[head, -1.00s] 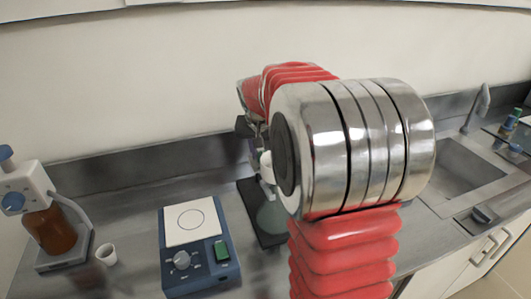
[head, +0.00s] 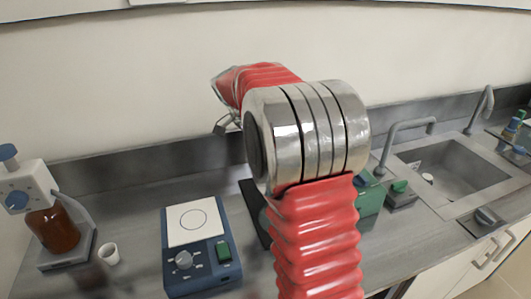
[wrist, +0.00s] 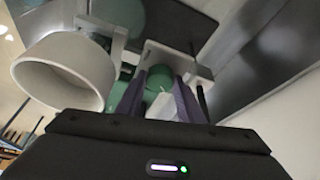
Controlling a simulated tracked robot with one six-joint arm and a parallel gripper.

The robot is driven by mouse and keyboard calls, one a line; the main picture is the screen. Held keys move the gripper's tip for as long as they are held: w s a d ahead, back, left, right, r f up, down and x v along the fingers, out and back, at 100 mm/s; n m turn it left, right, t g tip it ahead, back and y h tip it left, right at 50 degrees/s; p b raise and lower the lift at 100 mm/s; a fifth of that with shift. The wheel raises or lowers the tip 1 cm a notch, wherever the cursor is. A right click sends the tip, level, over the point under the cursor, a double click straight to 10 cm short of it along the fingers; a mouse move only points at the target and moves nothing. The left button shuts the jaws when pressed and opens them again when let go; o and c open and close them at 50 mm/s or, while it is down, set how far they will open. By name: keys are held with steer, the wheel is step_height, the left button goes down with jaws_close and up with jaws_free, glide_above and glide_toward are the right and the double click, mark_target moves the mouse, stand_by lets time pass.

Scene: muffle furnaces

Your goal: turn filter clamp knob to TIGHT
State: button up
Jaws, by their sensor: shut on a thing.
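In the wrist view, the two dark fingers of my gripper (wrist: 157,78) close on a small green rounded piece (wrist: 158,84), which looks like the filter clamp knob. Its marks and turn angle cannot be read. A white funnel (wrist: 62,72) is left of the fingers, its wide mouth toward the lower left. Green flask glass (wrist: 103,62) shows behind it. White clamp brackets (wrist: 172,58) lie just beyond the fingertips. In the head view, my arm hides the fingers, knob, funnel and flask; only part of the dark stand base (head: 253,205) shows.
A blue hotplate (head: 200,262) stands left of the arm. A bottle dispenser (head: 52,225) and small white cup (head: 109,253) are further left. Right of the arm are a green box (head: 370,194), a tap (head: 400,130) and a sink (head: 455,165).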

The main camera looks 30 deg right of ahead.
steer(key=m, duration=0.1)
steer(key=m+g, duration=0.1)
steer(key=m, duration=0.1)
steer(key=m+g, duration=0.1)
steer(key=m, duration=0.1)
steer(key=shift+w+d, duration=0.2)
steer(key=shift+d, duration=0.05)
steer(key=shift+m, duration=0.4)
steer(key=o, duration=0.8)
steer(key=shift+a, duration=0.1)
steer(key=shift+w+a+r, duration=0.15)
steer(key=shift+a+r, duration=0.05)
steer(key=shift+r, duration=0.4)
steer(key=v, duration=1.2)
steer(key=shift+d+r, duration=0.2)
steer(key=shift+r, duration=0.05)
steer(key=shift+w, duration=0.1)
